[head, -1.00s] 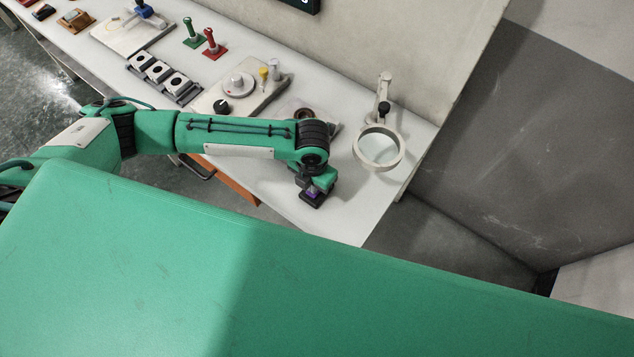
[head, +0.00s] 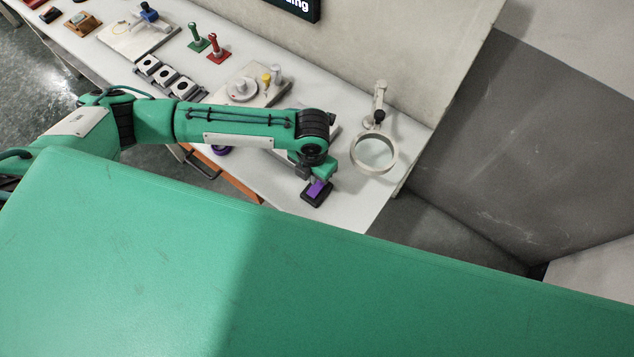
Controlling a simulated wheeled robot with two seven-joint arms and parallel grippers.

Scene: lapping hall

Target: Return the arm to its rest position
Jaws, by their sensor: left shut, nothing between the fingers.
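My left arm reaches in from the left over the white bench (head: 345,212). Its wrist bends down at the right end. My left gripper (head: 313,179) is shut and empty, seen small and partly hidden by the wrist. A small black square holder (head: 308,196) with a purple piece (head: 318,189) in it lies on the bench close below the gripper. I cannot tell whether the fingers touch it. My right gripper is not in view.
A ring magnifier (head: 373,153) on a stand is right of the wrist. A plate with a round dial (head: 242,88), a row of grey blocks (head: 166,78), a red-handled stamp (head: 216,48) and a green one (head: 198,37) stand behind the arm. A wall backs the bench.

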